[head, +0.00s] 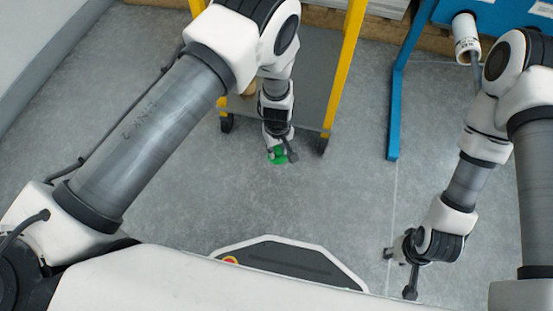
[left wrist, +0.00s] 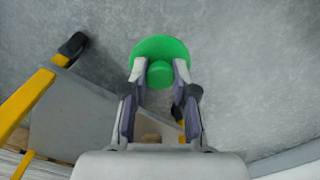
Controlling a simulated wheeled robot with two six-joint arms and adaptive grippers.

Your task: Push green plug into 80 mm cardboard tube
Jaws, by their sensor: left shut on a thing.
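The green plug (head: 279,160) is held in my left gripper (head: 278,152), above the grey floor in front of the yellow-framed cart. In the left wrist view the plug (left wrist: 160,46) shows a round flange and a smaller boss. The fingertips of my left gripper (left wrist: 160,72) are closed on the sides of the boss. A white roll with an open cardboard-like end (head: 466,38) sits at the blue frame at upper right; I cannot tell whether it is the 80 mm tube. My right gripper (head: 399,272) hangs at lower right with its fingers apart and nothing seen between them.
The yellow-framed cart (head: 346,60) with a grey shelf stands on wheels behind my left gripper. Brown, partly hidden objects (left wrist: 150,138) show on it in the left wrist view. The blue frame (head: 395,115) stands at right. The floor between is clear.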

